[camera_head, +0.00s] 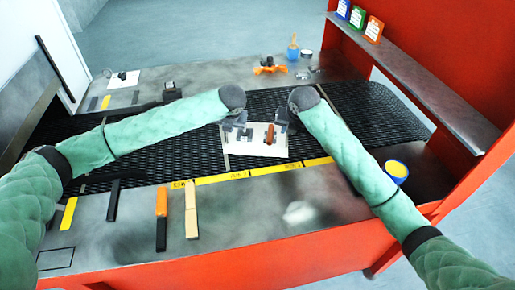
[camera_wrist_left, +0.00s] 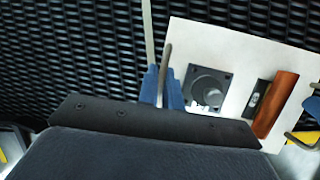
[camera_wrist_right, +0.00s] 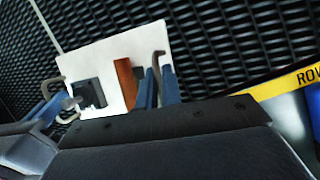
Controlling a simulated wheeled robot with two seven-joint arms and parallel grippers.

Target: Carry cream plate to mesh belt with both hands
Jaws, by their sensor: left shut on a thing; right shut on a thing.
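The cream plate (camera_head: 254,150) is over the black mesh belt (camera_head: 352,118) in the head view; I cannot tell whether it touches the belt. It carries a dark grey fixture and a reddish-brown block (camera_head: 269,135). My left gripper (camera_head: 230,131) is shut on the handle at the plate's left end; its blue fingers (camera_wrist_left: 165,88) pinch a thin bar beside the plate (camera_wrist_left: 228,48) in the left wrist view. My right gripper (camera_head: 283,120) is shut on the handle at the right end; its fingers (camera_wrist_right: 157,92) show beside the plate (camera_wrist_right: 98,58) in the right wrist view.
A yellow marked strip (camera_head: 235,175) runs along the belt's near edge. Black, orange and tan bars (camera_head: 191,215) lie on the near bench. A yellow-and-blue cup (camera_head: 396,170) stands at right. An orange tool (camera_head: 270,67) and a blue bottle (camera_head: 293,49) stand behind the belt.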

